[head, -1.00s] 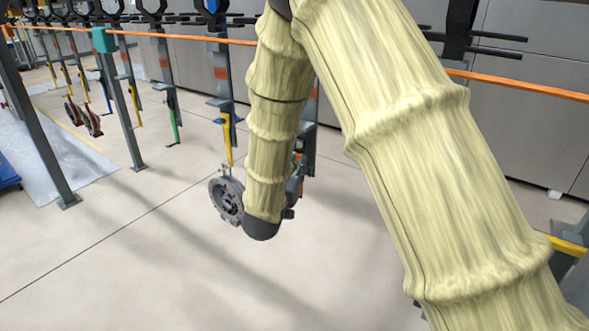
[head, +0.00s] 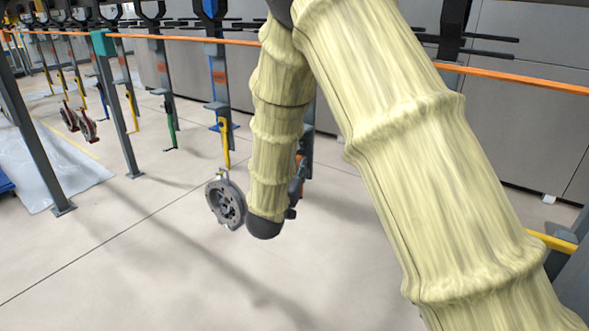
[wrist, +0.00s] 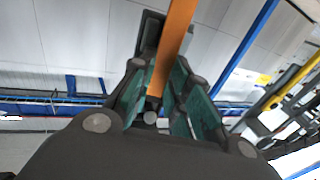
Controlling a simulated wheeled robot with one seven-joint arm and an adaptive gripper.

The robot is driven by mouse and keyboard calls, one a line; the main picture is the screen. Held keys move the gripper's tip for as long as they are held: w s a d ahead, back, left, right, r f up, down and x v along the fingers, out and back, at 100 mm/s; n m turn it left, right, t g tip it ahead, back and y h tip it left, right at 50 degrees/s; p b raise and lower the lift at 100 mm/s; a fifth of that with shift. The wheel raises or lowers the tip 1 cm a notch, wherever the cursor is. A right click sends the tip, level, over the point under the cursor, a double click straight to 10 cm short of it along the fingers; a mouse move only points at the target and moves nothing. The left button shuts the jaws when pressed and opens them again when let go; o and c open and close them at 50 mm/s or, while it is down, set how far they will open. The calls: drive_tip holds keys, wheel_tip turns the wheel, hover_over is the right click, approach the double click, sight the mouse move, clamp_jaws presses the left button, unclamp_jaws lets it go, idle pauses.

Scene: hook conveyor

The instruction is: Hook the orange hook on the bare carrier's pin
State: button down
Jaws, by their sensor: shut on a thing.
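The orange hook (wrist: 174,35) shows in the wrist view as a flat orange bar running up from between the green pads of my gripper (wrist: 152,112). My gripper is shut on it. In the head view my forearm hides most of the gripper (head: 296,190), and only a small orange piece (head: 299,160) shows beside it. A grey carrier bar (head: 308,145) stands partly hidden behind my forearm; I cannot see its pin. In the wrist view a dark grey plate (wrist: 148,30) is behind the orange bar; I cannot tell whether they touch.
A neighbouring carrier (head: 219,75) holds a yellow hook (head: 226,150) with a grey round part (head: 226,203) hanging close left of my forearm. An orange rail (head: 520,80) crosses the scene. More carriers with coloured hooks hang at left, near a grey post (head: 112,105). The floor in front is clear.

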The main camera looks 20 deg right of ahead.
drive_tip(key=shift+d+f, duration=0.3)
drive_tip(key=shift+d, duration=0.1)
drive_tip(key=c, duration=1.4)
unclamp_jaws()
drive_tip(key=shift+d+f, duration=0.1)
drive_tip(key=shift+o, duration=0.6)
drive_tip(key=shift+w+d+f, duration=0.25)
drive_tip(key=shift+w+d, duration=0.1)
drive_tip(key=shift+a+r, duration=0.15)
drive_tip(key=shift+a, duration=0.15)
